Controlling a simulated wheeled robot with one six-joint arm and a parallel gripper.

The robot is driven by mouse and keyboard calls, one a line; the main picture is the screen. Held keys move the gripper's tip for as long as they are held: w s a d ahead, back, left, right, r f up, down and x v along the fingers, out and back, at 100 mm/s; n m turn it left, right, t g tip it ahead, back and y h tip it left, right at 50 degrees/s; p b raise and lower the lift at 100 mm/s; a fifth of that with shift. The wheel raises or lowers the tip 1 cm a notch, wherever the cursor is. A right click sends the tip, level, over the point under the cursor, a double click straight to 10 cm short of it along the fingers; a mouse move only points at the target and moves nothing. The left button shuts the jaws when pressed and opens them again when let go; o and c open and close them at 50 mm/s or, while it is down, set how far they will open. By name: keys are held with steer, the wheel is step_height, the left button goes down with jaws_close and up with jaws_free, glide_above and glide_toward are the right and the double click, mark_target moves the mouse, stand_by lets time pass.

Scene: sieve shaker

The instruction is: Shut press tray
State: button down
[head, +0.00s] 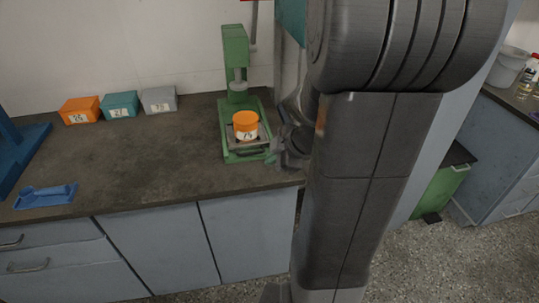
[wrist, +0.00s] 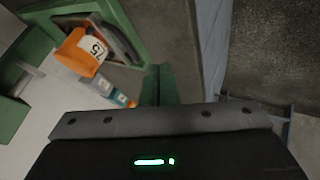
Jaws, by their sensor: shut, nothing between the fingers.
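The green press (head: 235,50) stands on the counter in the middle of the head view. Its grey tray (head: 250,145) lies at the front of the green base, forward of the press column, with a dark handle bar along its front. An orange-and-white jar with a number label (head: 245,125) stands on the tray. The wrist view shows the tray (wrist: 122,40) and the jar (wrist: 82,52) at upper left. My gripper (head: 277,157) is just right of the tray's front corner, partly hidden by my arm. In the wrist view its fingers (wrist: 159,70) are shut and empty, apart from the tray.
Orange (head: 80,110), teal (head: 120,105) and grey (head: 159,100) bins stand along the wall. A blue holder (head: 45,195) lies at the counter's left front. The counter between is clear. My arm covers the area right of the press.

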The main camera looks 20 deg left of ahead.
steer(key=x, duration=0.8)
steer(key=shift+s+d+f, duration=0.1)
steer(key=shift+s, duration=0.05)
steer(key=w+p, duration=0.1)
steer(key=w+a+r+p, duration=0.1)
steer(key=shift+w+a, duration=0.25)
steer(key=shift+w, duration=0.05)
steer(key=shift+w+a, duration=0.25)
steer(key=shift+w, duration=0.15)
steer(key=w+a+b, duration=0.2)
steer(key=w, duration=0.2)
steer(key=w+a+b, duration=0.2)
steer(key=w+a, duration=0.1)
steer(key=w, duration=0.1)
steer(key=w+a+b, duration=0.3)
steer(key=w, duration=0.2)
steer(key=shift+f, duration=0.15)
steer(key=shift+w+a, duration=0.3)
steer(key=shift+w, duration=0.25)
steer(key=shift+r, duration=0.2)
steer(key=shift+w+r, duration=0.1)
